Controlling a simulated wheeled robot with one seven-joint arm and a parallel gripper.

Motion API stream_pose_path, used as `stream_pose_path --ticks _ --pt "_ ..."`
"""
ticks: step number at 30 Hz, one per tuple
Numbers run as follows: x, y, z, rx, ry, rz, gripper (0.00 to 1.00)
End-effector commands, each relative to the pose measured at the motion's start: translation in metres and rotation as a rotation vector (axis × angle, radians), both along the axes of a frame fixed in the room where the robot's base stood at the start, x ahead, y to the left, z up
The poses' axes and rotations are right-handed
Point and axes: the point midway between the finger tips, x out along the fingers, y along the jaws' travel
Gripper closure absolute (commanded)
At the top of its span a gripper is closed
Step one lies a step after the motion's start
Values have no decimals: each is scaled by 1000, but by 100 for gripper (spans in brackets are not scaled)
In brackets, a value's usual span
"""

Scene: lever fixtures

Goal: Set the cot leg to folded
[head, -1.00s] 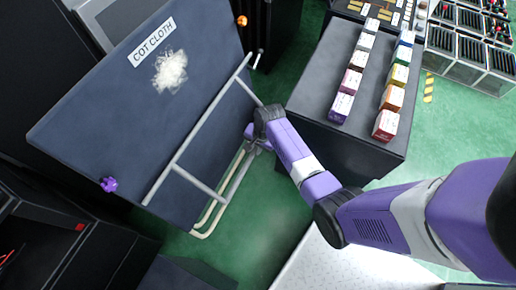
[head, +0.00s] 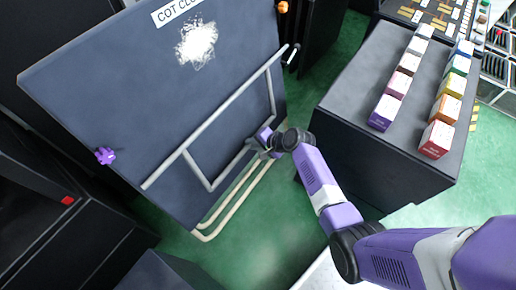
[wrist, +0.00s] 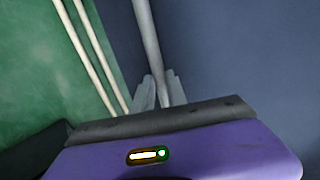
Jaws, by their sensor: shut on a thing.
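The cot is a dark blue-grey panel labelled "COT CLOTH" (head: 110,90), standing steeply tilted. A long grey rail (head: 225,105) crosses its face. The cot leg, a grey U-shaped tube (head: 197,172), joins this rail and extends toward the panel's lower right edge. My gripper (head: 266,146) is at the leg's outer crossbar, near its right corner, and is shut on it. In the wrist view, the grey tube (wrist: 148,40) runs down between my two fingers (wrist: 158,92). The exact contact is partly hidden by the gripper body.
Cream tubes (head: 232,212) run along the panel's lower edge, near my gripper. A purple knob (head: 105,156) and an orange knob (head: 282,7) sit at the panel's sides. A dark cabinet (head: 345,95) with several small boxes stands right of my gripper. Green floor (head: 265,245) shows between.

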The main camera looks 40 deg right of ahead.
Motion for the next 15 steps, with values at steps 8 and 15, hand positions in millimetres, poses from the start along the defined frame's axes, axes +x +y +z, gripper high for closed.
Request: stream_pose_path --ticks 8,15 --pt "-1 1 -9 4 -7 -1 100" --pt "1 2 -8 4 -9 1 100"
